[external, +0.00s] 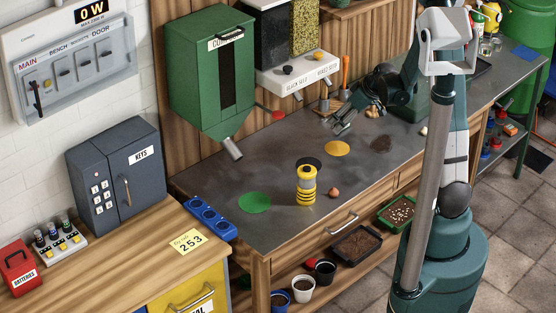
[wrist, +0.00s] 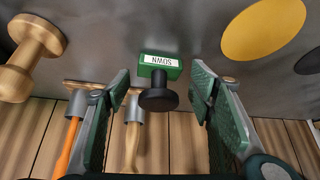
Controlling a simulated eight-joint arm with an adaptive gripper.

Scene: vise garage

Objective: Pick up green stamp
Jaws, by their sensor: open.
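The green stamp (wrist: 158,62) is a small green block with a white label reading "SOWN" and a black round knob (wrist: 158,99). In the wrist view it is upper centre, with its knob between and a little ahead of my open fingers. My gripper (wrist: 160,103) is empty, one finger on each side of the knob, with clear gaps. In the external view my gripper (external: 338,125) is low over the back of the grey worktop, beside the hanging tools. I cannot make out the green stamp there.
A wooden knobbed piece (wrist: 32,52) stands left of the stamp, and a yellow spot (wrist: 262,28) lies right. Orange-handled (wrist: 70,140) and wooden-handled (wrist: 131,140) tools are near the plank wall. A yellow-black striped cylinder (external: 306,186) stands at the worktop's front (external: 285,228).

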